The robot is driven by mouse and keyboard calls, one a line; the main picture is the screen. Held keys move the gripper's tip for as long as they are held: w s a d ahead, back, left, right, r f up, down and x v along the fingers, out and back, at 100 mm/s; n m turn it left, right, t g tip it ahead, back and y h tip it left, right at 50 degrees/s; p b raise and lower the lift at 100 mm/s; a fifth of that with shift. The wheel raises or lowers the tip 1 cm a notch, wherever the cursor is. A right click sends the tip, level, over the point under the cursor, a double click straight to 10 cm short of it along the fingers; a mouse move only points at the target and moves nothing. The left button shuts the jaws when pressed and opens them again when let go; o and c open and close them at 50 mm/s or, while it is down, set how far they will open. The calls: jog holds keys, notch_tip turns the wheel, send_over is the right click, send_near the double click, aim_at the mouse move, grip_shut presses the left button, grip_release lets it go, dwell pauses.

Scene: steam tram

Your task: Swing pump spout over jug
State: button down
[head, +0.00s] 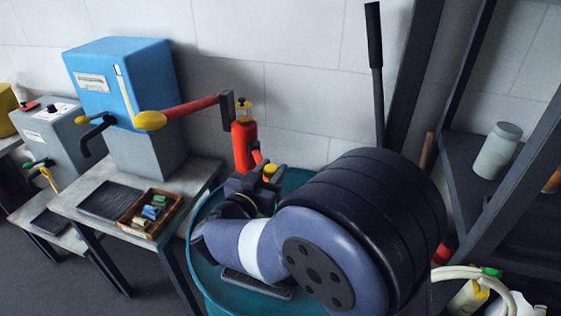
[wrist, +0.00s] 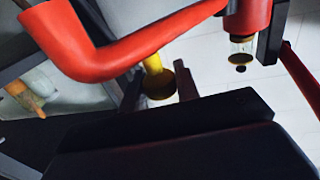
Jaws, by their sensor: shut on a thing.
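The red hand pump (head: 243,140) stands upright on a teal drum (head: 203,262). Its lever (head: 190,107) reaches left and ends in a yellow knob. The red bent spout (wrist: 100,62) crosses the upper left of the wrist view. My gripper (head: 262,184) is at the pump, in front of its body. In the wrist view, its dark fingers stand on either side of a yellow grip (wrist: 154,66) with a dark round end, and it is shut on that grip. My arm hides much of the drum top. I cannot pick out the jug for certain.
A blue box machine (head: 125,75) stands on a bench at left, with a wooden tray (head: 133,221) of small coloured items. A dark lever (head: 376,75) rises behind my arm. Shelves at right hold a pale jar (head: 497,150). A pale hose (head: 470,272) and containers are lower right.

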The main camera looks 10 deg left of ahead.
jog(key=a+m+h, duration=0.1)
jog(key=s+a+m+g+h+p, duration=0.1)
jog(key=h, duration=0.1)
jog(key=shift+a+r, duration=0.1)
jog(key=shift+a, duration=0.3)
jog(key=c, duration=1.1)
grip_release()
jog(key=shift+s, duration=0.1)
jog(key=b+v, duration=0.2)
jog(key=v, duration=0.8)
jog(key=shift+s+a, duration=0.3)
